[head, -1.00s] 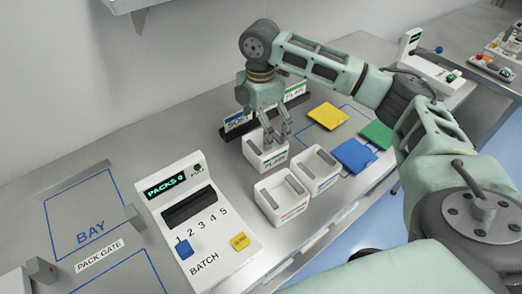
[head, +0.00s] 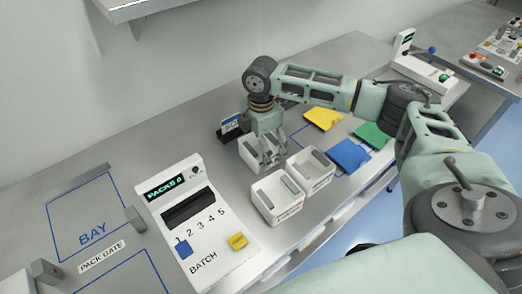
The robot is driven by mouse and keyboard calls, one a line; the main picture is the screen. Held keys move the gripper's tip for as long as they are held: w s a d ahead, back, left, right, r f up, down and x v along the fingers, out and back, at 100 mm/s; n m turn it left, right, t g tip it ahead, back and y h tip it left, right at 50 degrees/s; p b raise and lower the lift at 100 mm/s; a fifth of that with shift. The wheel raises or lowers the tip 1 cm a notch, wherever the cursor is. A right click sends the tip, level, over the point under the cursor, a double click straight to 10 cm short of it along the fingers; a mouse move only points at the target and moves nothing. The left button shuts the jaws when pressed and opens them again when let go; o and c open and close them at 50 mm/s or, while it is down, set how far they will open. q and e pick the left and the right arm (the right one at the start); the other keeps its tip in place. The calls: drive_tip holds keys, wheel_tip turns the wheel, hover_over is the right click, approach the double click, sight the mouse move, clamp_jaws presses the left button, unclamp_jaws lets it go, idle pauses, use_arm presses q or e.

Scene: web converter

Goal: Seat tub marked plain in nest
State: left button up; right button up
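A white open tub (head: 247,150) stands on the steel bench. Its front label, which reads PLAIN in the earlier frame, is now hidden behind my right gripper (head: 271,160). That gripper points down, with its fingers at the tub's front right wall; whether they grip the wall cannot be made out. Two more white tubs stand close by: one nearer the front (head: 276,197) with an orange-red label, one to the right (head: 311,170). My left gripper is not in view. I cannot pick out a nest with certainty.
A dark rack with sign cards (head: 231,127) stands behind the tub. Yellow (head: 323,118), blue (head: 350,155) and green (head: 371,134) pieces lie to the right. A white counter box (head: 197,219) stands left. The outlined BAY area (head: 85,215) is empty.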

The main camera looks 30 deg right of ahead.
drive_tip(key=c, duration=0.8)
drive_tip(key=shift+r, duration=0.1)
